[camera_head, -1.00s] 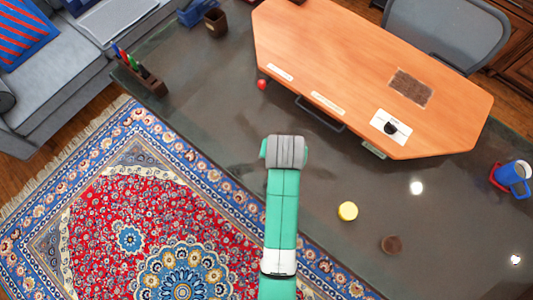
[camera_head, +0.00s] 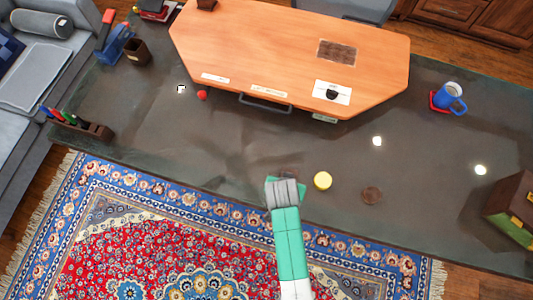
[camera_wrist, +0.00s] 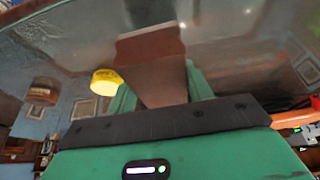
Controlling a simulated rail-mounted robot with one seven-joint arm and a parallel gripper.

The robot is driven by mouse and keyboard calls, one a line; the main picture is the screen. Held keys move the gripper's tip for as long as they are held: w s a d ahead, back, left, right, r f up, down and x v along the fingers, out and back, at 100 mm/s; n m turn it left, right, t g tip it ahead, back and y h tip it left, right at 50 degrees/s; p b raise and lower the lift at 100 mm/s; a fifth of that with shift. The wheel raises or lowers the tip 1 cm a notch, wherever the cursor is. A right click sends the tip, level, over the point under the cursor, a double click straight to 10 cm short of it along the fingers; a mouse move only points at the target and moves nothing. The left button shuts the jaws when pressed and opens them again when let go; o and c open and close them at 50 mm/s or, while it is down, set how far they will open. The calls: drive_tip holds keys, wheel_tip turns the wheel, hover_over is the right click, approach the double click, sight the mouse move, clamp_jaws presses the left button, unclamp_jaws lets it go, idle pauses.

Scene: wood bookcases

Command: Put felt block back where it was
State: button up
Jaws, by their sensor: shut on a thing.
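My gripper (camera_head: 285,188) is over the near edge of the dark glossy table (camera_head: 220,140), with its green fingers mostly hidden by the wrist in the head view. A brown block, likely the felt block (camera_wrist: 160,75), sits between the green fingers in the wrist view. My gripper is shut on it. In the head view only a small brown part of it (camera_head: 288,174) shows beyond the gripper. I cannot tell whether it touches the table.
A yellow round thing (camera_head: 323,180) lies just right of my gripper, with a brown disc (camera_head: 371,195) beyond it. An orange wooden board (camera_head: 290,50) fills the back. A blue mug (camera_head: 452,96) stands right, a pen holder (camera_head: 80,124) left. The table's middle left is clear.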

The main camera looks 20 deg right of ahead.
drive_tip(key=b, duration=0.2)
hover_over(268, 162)
drive_tip(key=s+a, duration=0.1)
drive_tip(key=shift+f, duration=0.5)
wheel_tip(268, 162, down, 3)
drive_tip(key=shift+w, duration=0.15)
drive_tip(key=shift+f, duration=0.2)
drive_tip(key=shift+f+b, duration=0.25)
drive_tip(key=shift+b, duration=0.1)
drive_tip(key=o, duration=0.9)
drive_tip(key=shift+o, duration=0.2)
drive_tip(key=p+v, duration=0.3)
drive_tip(key=v, duration=0.9)
drive_tip(key=shift+r, duration=0.2)
